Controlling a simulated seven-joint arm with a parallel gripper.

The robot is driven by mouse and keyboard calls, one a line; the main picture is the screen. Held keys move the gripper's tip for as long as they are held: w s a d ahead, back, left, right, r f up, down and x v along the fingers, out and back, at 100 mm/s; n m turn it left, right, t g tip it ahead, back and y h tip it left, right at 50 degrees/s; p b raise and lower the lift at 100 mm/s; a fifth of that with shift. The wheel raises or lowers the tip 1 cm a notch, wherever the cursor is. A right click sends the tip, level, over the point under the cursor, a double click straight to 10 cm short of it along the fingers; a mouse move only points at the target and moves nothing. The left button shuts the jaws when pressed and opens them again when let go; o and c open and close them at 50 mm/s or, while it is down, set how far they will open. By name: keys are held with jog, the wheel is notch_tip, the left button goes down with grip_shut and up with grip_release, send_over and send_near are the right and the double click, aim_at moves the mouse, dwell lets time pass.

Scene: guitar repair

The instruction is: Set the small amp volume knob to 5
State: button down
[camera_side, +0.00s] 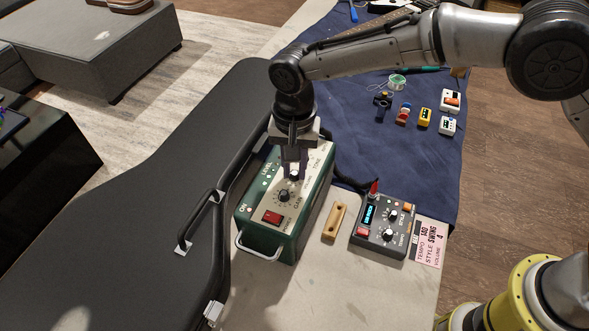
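The small amp is a green box with a cream top panel (309,196) and a silver handle at its front. It stands beside the guitar case. Its panel carries a black knob (284,195) by the word GAIN, a second knob (294,177) behind it, and a red switch (272,217). My gripper (294,170) points straight down over the panel, with its fingertips at the second knob. I cannot tell whether the fingers touch or grip that knob. The arm hides the back of the panel, and the knob's setting is too small to read.
A black guitar case (130,235) lies along the left. Right of the amp are a wooden block (334,221), a dark pedal box (373,246) with knobs, and a pink card (430,243) with printed settings. Small pedals, including a yellow one (425,117), stand on the blue cloth (345,150).

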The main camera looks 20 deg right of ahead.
jog(key=m, duration=0.6)
jog(key=c, duration=1.1)
grip_release()
jog(key=shift+o, duration=0.2)
jog(key=shift+r, duration=3.5)
notch_tip(320, 180, up, 6)
